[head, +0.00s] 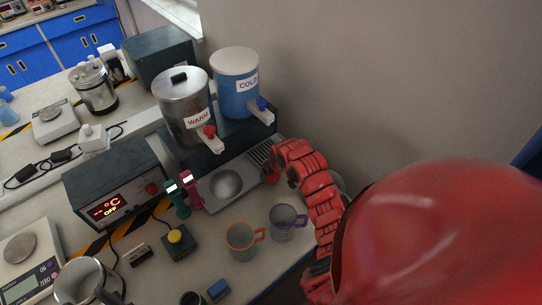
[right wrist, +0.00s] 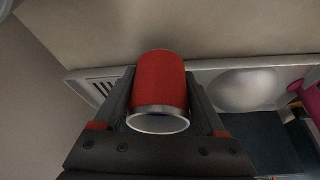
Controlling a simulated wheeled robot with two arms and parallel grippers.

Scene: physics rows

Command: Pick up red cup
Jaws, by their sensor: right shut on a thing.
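The red cup (right wrist: 160,80) sits between the fingers of my right gripper (right wrist: 160,100) in the right wrist view. Its silver rim and open mouth face the camera. The gripper is shut on it. In the head view my right gripper (head: 287,162) is at the right end of the metal drip tray (head: 207,198). A small part of the red cup (head: 270,177) shows beside it there, mostly hidden by the gripper. I cannot tell whether the cup touches the tray. My left gripper is not in view.
A cup with an orange rim (head: 241,243) and one with a purple rim (head: 286,222) stand in front of the tray. The warm dispenser (head: 184,105) and cold dispenser (head: 236,80) stand behind it. Teal and magenta items (head: 191,190) are at its left. A wall rises at right.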

